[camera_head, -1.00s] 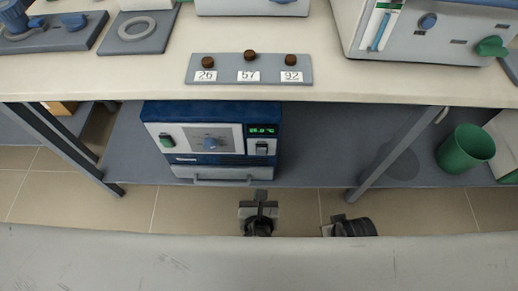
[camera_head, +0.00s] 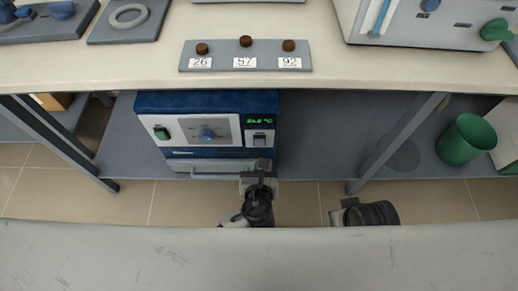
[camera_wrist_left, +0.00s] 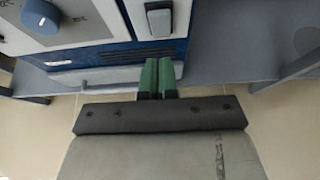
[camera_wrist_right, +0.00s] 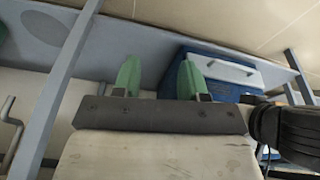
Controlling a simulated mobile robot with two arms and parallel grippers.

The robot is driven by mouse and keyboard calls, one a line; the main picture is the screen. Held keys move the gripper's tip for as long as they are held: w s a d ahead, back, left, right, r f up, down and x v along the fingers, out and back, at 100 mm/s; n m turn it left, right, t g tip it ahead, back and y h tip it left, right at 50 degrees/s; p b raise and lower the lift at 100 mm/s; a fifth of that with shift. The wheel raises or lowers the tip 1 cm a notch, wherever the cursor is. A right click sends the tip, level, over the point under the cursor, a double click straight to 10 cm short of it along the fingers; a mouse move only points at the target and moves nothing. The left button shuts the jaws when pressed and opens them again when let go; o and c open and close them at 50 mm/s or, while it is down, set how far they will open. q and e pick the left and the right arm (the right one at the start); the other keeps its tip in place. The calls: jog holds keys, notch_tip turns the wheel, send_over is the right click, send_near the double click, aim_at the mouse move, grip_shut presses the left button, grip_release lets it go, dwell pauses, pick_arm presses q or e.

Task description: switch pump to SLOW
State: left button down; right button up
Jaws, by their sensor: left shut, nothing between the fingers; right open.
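A blue and white furnace-like unit (camera_head: 207,103) stands on the lower shelf. It has a green switch (camera_head: 161,133), a blue dial (camera_head: 207,134), a lit green display and a rocker switch (camera_head: 260,139) at its right; the rocker also shows in the left wrist view (camera_wrist_left: 159,18). No label saying pump or SLOW is readable. My left gripper (camera_head: 262,166) is before the unit's lower right front, below the rocker; its green fingers (camera_wrist_left: 158,62) are together and empty. My right gripper (camera_head: 337,214) is to the right, in front of the shelf; its fingers (camera_wrist_right: 159,78) are apart and empty.
The bench top (camera_head: 130,60) overhangs the shelf, with table legs (camera_head: 398,140) on both sides. A plate (camera_head: 246,62) with knobs labelled 26, 57 and 92 lies on the bench. A green bin (camera_head: 466,140) stands at the right.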

aim_at(259, 142)
pick_arm(q)
jog(key=w, duration=0.2)
jog(key=w+b, duration=0.1)
jog(key=w, duration=0.1)
jog(key=w+f, duration=0.1)
jog(key=w, duration=0.1)
jog(key=shift+w+r, duration=0.15)
jog(key=shift+w, duration=0.2)
pick_arm(e)
jog(key=v, duration=0.4)
jog(key=shift+s+d, duration=0.1)
pick_arm(q)
jog(key=shift+r, duration=0.1)
pick_arm(e)
jog(key=shift+r, duration=0.1)
pick_arm(q)
jog(key=shift+w+g+p, duration=0.3)
jog(key=shift+p, duration=0.4)
pick_arm(e)
jog(key=x, duration=0.5)
jog(key=shift+f, duration=0.4)
